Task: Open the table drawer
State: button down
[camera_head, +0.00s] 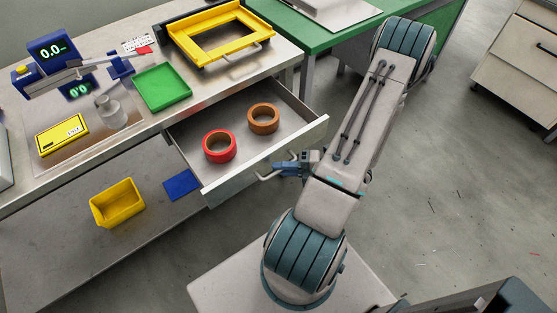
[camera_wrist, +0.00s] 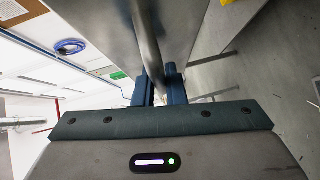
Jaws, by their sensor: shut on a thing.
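The table drawer (camera_head: 238,178) stands pulled out from under the steel-topped table (camera_head: 150,128), and its inside is in plain view. A red tape roll (camera_head: 219,146) and a brown tape roll (camera_head: 263,119) lie in it. The drawer's bar handle (camera_head: 266,177) is on its front face. My gripper (camera_head: 284,169) is at the handle, shut on it. In the wrist view the metal handle bar (camera_wrist: 148,45) runs between the two blue fingers (camera_wrist: 160,90). The exact contact is partly hidden.
On the table are a blue gauge (camera_head: 52,55), a green tray (camera_head: 162,87), a yellow case (camera_head: 62,133) and a yellow frame (camera_head: 222,35). A yellow bin (camera_head: 117,203) and a blue flat piece (camera_head: 181,184) lie below. Open floor (camera_head: 450,190) is to the right.

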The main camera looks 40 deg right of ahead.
jog(key=shift+s+a, duration=0.1)
jog(key=shift+a, duration=0.05)
jog(key=c, duration=1.5)
grip_release()
jog(key=shift+s+d, duration=0.1)
jog(key=shift+d, duration=0.2)
jog(key=b+v, duration=0.1)
jog(key=v, duration=1.2)
jog(key=shift+s, duration=0.2)
